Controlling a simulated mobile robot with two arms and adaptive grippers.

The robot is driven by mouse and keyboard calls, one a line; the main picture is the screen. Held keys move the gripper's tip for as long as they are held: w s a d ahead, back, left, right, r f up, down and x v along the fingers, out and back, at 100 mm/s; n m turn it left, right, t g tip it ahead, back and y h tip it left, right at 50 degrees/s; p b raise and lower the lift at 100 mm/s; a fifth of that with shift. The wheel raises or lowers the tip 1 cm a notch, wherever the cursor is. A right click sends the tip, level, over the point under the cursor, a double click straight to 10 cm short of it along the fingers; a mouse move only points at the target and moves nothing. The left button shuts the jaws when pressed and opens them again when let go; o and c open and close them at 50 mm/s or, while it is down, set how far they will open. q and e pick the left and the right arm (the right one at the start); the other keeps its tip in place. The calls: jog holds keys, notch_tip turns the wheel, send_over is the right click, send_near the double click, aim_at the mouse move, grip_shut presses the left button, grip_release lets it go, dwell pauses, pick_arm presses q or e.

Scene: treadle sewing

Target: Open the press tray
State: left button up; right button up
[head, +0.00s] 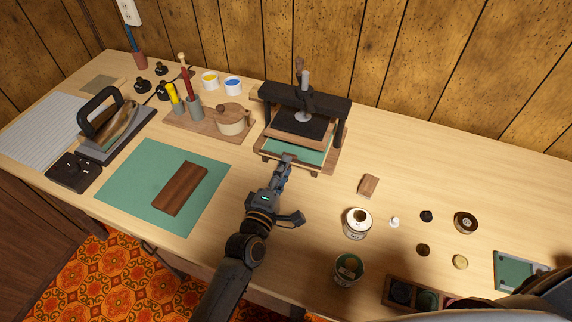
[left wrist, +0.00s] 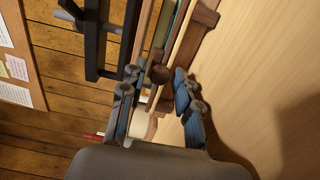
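The press (head: 304,104) stands at the back of the bench, with a black frame, an upright handle and a dark plate. Its wooden tray with a green lining (head: 312,157) shows at the front, under the plate. My left gripper (head: 286,163) is at the tray's front edge. In the left wrist view, a round brown knob (left wrist: 160,74) on the tray front sits between the fingertips of my left gripper (left wrist: 157,78). The fingers are apart, with a gap visible beside the knob; I cannot tell whether either touches it. My right gripper is not visible.
A green mat (head: 130,190) with a brown block (head: 181,188) lies left of my left arm. A wooden tool stand (head: 208,122) is left of the press. An open tin (head: 356,223) and several small items lie to the right.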

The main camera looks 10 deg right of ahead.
pick_arm(q)
jog(key=shift+x, duration=0.85)
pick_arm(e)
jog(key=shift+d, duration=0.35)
pick_arm(q)
jog(key=shift+c, duration=0.2)
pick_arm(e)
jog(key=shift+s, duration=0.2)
pick_arm(q)
grip_shut()
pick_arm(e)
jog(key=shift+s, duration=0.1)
pick_arm(q)
jog(key=p+v, duration=0.4)
jog(key=v, duration=1.1)
jog(key=shift+s+a, duration=0.35)
jog(key=shift+s, duration=0.05)
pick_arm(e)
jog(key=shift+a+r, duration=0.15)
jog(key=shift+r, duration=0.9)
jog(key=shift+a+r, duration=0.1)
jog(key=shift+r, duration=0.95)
